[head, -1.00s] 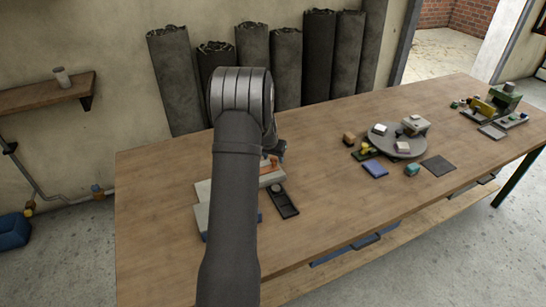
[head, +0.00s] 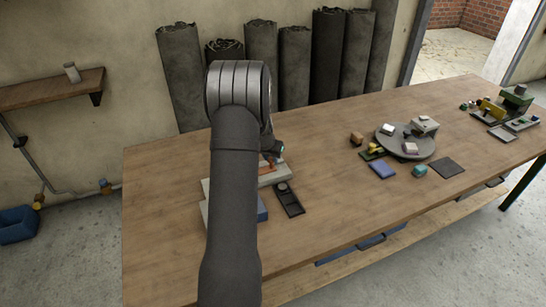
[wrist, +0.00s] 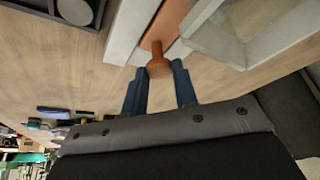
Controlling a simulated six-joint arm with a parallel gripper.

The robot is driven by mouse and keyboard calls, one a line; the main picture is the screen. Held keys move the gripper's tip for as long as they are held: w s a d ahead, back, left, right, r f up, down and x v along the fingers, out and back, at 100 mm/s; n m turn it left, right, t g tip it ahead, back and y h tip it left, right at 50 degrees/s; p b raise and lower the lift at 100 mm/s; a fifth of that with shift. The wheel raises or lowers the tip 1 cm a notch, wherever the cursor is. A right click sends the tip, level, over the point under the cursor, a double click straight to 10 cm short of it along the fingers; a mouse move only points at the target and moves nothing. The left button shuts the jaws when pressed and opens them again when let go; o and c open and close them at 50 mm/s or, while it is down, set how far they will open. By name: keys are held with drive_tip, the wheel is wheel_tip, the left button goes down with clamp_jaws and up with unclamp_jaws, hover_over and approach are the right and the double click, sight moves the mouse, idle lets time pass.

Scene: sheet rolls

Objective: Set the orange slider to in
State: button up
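The orange slider (wrist: 164,28) runs along a pale grey fixture (wrist: 124,35) in the wrist view, and its round knob (wrist: 158,67) points towards me. My gripper (wrist: 160,84) is open, with one dark blue finger on each side of the knob's end. Gaps show between the knob and both fingers, so it is not clamped. In the head view my gripper (head: 274,151) is over the back of the light grey fixture (head: 273,175). My arm hides most of the fixture and nearly all of the slider there.
A dark tray (head: 290,198) with a round grey piece lies right of the fixture. A grey turntable (head: 405,148) with small blocks stands farther right, with a blue pad (head: 382,170) before it. The wooden tabletop (head: 335,200) between is mostly clear.

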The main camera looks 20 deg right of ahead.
drive_tip(key=o, duration=0.4)
drive_tip(key=shift+o, duration=0.2)
drive_tip(key=v, duration=1.7)
drive_tip(key=shift+r, duration=0.2)
drive_tip(key=shift+s, duration=0.1)
